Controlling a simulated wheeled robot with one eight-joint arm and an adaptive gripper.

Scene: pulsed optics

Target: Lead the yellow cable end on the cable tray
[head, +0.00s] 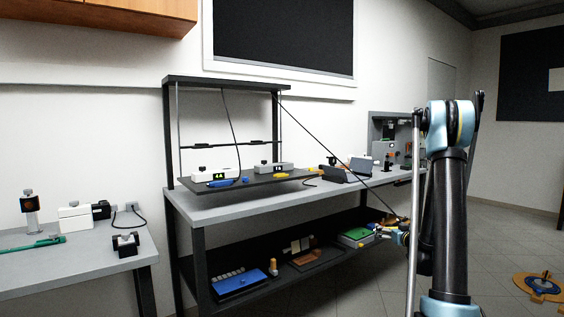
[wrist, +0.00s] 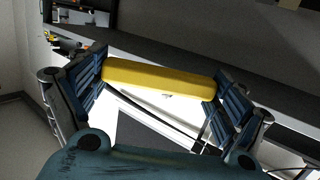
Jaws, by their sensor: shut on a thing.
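The yellow cable end (wrist: 158,79) lies across between the two blue ribbed fingers of my gripper (wrist: 160,88) in the wrist view, and both fingers press on its ends. In the head view, my gripper (head: 400,234) is low at the right end of the bench, partly behind my arm. A thin black cable (head: 335,158) runs taut from the top of the bench's upper frame down to my gripper. I cannot make out with certainty which part is the cable tray; a dark raised shelf (head: 262,184) hangs above the bench top.
The lower shelf (head: 232,268) holds a blue box (head: 238,284) and a green-topped box (head: 356,237). A side table (head: 80,261) stands left. Floor at right is mostly clear.

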